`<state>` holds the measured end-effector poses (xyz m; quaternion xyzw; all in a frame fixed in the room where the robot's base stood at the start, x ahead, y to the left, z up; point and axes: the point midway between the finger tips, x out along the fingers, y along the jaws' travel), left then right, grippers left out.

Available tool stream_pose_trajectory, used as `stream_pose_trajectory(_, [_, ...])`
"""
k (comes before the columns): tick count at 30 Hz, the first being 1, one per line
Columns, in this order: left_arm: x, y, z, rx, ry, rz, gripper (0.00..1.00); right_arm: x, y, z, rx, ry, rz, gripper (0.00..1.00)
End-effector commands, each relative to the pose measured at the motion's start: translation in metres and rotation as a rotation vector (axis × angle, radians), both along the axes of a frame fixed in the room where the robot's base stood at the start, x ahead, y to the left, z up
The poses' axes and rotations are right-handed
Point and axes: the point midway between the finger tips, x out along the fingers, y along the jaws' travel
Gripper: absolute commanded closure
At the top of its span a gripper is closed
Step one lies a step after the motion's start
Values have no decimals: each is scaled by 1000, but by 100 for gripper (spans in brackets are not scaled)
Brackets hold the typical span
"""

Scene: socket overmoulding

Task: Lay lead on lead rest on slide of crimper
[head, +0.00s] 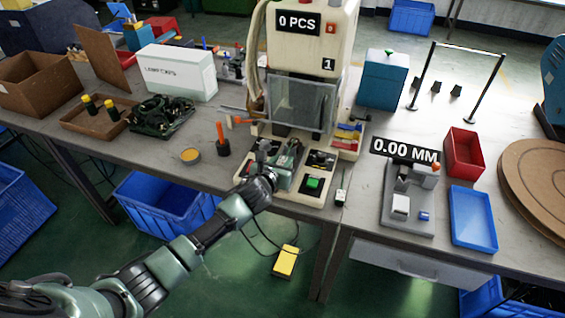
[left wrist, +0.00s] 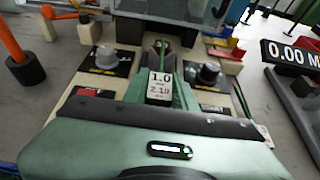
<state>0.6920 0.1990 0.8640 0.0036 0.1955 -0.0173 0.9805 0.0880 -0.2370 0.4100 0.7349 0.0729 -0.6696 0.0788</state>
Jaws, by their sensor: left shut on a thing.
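The crimper (head: 310,60) stands on the bench with its clear guard at the front. My left gripper (head: 271,160) is low over the front of the slide, shut on the lead. My right gripper is not in view.
Knobs and buttons flank the slide, including a green button (head: 313,183). An orange-handled tool (head: 222,140) stands left of the crimper. A measuring device (head: 408,200), a red bin (head: 463,152) and a blue tray (head: 473,218) stand to the right. A yellow pedal (head: 286,262) is on the floor.

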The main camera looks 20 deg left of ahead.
Motion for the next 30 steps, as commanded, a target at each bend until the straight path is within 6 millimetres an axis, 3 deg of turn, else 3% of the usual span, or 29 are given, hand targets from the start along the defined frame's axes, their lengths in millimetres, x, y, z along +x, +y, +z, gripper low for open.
stream_pose_trajectory(12, [0,0,-6,1,0,0,100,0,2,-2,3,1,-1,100])
stream_pose_trajectory(13, [0,0,-5,0,0,0,65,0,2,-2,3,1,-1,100])
stream_pose_trajectory(15, [0,0,-5,0,0,0,51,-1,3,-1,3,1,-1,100])
stream_pose_trajectory(26, [0,0,0,-1,-1,0,51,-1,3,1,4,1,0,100])
stream_pose_trajectory(30, [-15,2,4,2,0,-1,51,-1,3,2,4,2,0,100])
